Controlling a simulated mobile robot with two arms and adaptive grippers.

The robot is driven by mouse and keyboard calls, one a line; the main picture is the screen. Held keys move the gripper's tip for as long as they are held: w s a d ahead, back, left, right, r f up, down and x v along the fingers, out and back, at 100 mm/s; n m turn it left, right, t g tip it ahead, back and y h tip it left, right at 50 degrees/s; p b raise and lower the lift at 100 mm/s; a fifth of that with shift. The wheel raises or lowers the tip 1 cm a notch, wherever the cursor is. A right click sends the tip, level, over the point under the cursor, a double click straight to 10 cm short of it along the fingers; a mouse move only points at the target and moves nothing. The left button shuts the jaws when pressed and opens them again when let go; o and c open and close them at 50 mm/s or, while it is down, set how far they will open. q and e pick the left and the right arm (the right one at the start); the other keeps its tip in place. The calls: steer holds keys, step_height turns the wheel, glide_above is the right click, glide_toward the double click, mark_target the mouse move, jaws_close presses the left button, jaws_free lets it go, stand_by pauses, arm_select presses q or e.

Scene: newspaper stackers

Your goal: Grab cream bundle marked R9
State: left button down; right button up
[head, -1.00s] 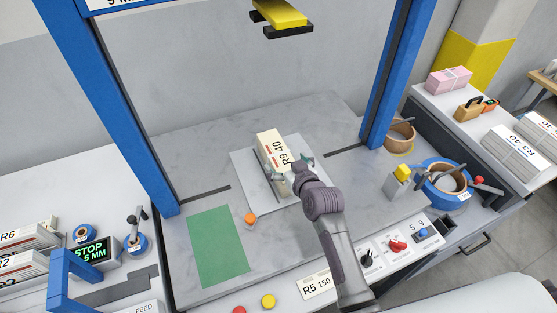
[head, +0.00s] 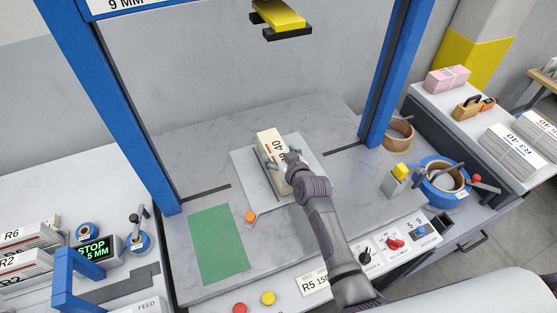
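The cream bundle (head: 268,142) marked R9 40 lies on a light grey plate (head: 250,184) in the middle of the bench. Its "40" shows, and my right gripper covers most of the rest of the label. My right gripper (head: 284,163) is over the near half of the bundle, with its fingers down along the two sides. I cannot tell whether the fingers press on it. My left gripper is not in view.
A blue frame (head: 391,75) stands around the bench, with a yellow and black block (head: 280,17) above. A green mat (head: 217,243) and a small orange piece (head: 250,217) lie left of the plate. Tape rolls (head: 446,180) and bundles (head: 512,148) are at right.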

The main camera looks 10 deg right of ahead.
steer(key=c, duration=1)
steer(key=shift+w+r, duration=0.15)
steer(key=shift+r, duration=0.05)
steer(key=shift+c, duration=1.3)
steer(key=shift+r, duration=0.1)
